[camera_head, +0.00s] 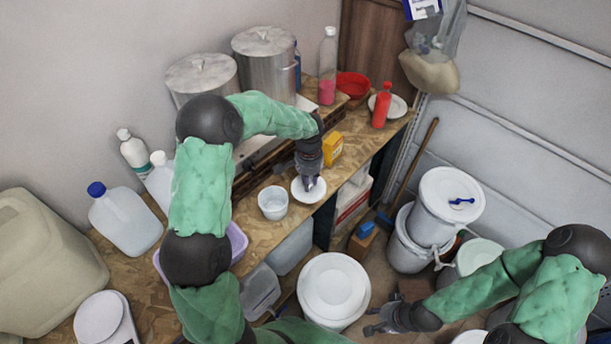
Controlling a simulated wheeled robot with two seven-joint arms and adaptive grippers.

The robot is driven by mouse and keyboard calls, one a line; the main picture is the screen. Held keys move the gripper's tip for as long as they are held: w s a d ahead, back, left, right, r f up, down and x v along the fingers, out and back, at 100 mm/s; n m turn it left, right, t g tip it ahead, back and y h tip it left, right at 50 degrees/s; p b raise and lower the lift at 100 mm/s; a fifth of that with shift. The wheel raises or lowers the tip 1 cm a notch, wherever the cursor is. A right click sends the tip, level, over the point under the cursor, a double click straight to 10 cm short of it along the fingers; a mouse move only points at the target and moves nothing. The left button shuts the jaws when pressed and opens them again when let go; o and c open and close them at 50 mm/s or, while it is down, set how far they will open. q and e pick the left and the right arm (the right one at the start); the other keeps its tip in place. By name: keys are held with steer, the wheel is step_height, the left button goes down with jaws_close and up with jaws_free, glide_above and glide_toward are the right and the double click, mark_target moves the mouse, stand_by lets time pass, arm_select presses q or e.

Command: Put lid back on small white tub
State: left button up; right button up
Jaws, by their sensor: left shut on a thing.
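The small white tub (273,203) stands upright and open on the wooden bench, near its front edge. Its round white lid (313,194) is just to the right of the tub, apart from it. My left gripper (309,184) points down and is shut on the lid. I cannot tell whether the lid touches the bench or is held slightly above it. My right gripper (372,319) is low at the front, beside a large white drum, with its fingers apart and nothing between them.
A yellow box (332,149) stands just behind my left gripper. A lilac basin (236,243) is left of the tub. A large lidded white drum (333,288) stands on the floor in front of the bench. Steel pots (265,62) are at the back.

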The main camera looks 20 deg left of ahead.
mark_target(311, 195)
arm_select(q)
steer(key=shift+s+d+r, duration=0.35)
steer(key=shift+s+d, duration=0.1)
steer(key=shift+s, duration=0.2)
steer(key=shift+s+d+r, duration=0.35)
steer(key=shift+s+d, duration=0.1)
steer(key=shift+s, duration=0.15)
steer(key=shift+s+r, duration=0.1)
steer(key=shift+s, duration=0.05)
steer(key=shift+s+a+r+n, duration=0.1)
steer(key=shift+n, duration=0.2)
steer(key=s+a+r+n+p, duration=0.1)
steer(key=s+a+n+p, duration=0.2)
steer(key=a+n+p, duration=0.6)
steer(key=a+n, duration=0.2)
steer(key=n, duration=0.6)
steer(key=shift+s+a+r, duration=0.15)
steer(key=shift+a+r, duration=0.1)
steer(key=shift+a, duration=0.15)
step_height(311, 195, down, 6)
steer(key=b, duration=0.3)
